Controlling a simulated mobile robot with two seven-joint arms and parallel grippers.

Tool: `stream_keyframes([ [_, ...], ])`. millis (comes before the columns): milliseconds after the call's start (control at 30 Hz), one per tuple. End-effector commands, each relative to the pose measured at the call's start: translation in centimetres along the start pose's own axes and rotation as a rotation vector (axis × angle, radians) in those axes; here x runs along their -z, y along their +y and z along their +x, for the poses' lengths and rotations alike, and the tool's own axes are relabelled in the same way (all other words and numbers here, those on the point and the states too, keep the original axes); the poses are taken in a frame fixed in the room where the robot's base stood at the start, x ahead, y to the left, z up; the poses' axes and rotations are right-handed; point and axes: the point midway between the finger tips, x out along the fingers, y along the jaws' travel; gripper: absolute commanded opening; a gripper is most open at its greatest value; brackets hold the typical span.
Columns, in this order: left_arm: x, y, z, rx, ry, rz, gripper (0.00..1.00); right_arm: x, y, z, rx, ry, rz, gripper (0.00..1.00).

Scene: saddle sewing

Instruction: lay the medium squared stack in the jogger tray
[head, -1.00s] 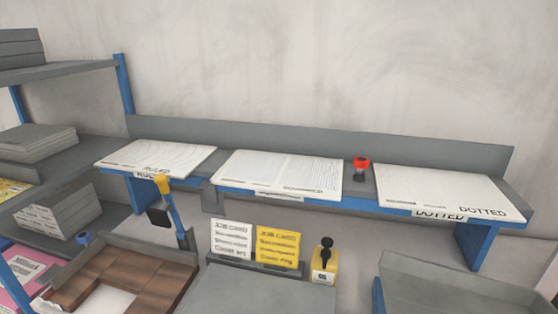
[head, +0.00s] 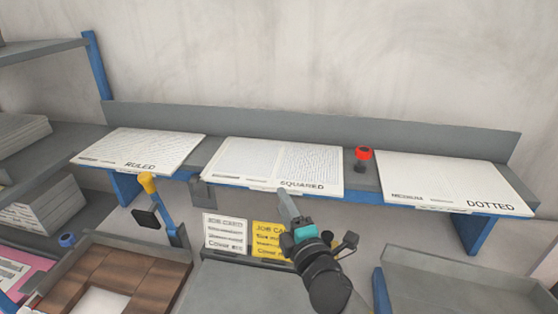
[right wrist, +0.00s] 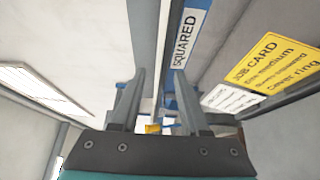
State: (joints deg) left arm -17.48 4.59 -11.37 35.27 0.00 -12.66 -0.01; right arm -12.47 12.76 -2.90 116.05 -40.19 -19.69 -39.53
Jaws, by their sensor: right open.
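The squared stack (head: 270,162) is a flat white pad lettered SQUARED, lying on the raised grey shelf between the ruled and dotted stacks. My right gripper (head: 286,197) is just in front of its near edge, below the lettering. It is open and empty; the right wrist view shows its two fingers (right wrist: 158,85) apart, with the shelf's SQUARED label (right wrist: 185,40) just beyond. A grey open tray (head: 465,282) sits at the lower right; I cannot tell whether it is the jogger tray. My left gripper is not in view.
The ruled stack (head: 138,149) and dotted stack (head: 450,183) flank it. A red-topped post (head: 362,156) stands beside the squared stack. White (head: 226,234) and yellow (head: 270,238) job cards stand below the shelf. A yellow-handled lever (head: 149,184) and a brown-block tray (head: 110,268) are left.

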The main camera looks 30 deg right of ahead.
Motion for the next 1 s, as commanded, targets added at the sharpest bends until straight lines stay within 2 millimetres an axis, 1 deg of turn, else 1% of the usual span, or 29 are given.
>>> stream_keyframes([
  [33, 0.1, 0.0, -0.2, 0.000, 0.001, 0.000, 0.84, 0.0, 0.1, 0.9, -0.002, 0.000, 0.000, 0.45],
  [200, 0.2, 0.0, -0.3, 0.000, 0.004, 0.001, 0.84, 0.0, 0.1, 2.9, -0.001, 0.000, 0.001, 0.45],
  [467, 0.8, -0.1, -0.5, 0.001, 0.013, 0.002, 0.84, 0.0, 0.1, 4.2, 0.000, 0.000, 0.002, 0.45],
  [700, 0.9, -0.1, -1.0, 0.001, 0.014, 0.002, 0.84, 0.0, 0.3, 7.2, 0.000, 0.000, 0.002, 0.45],
  [800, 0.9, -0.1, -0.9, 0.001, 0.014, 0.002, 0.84, 0.0, 0.2, 8.2, 0.001, 0.000, 0.002, 0.45],
  [1000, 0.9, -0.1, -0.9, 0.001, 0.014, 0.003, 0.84, 0.0, 0.1, 8.9, 0.002, 0.000, 0.002, 0.45],
])
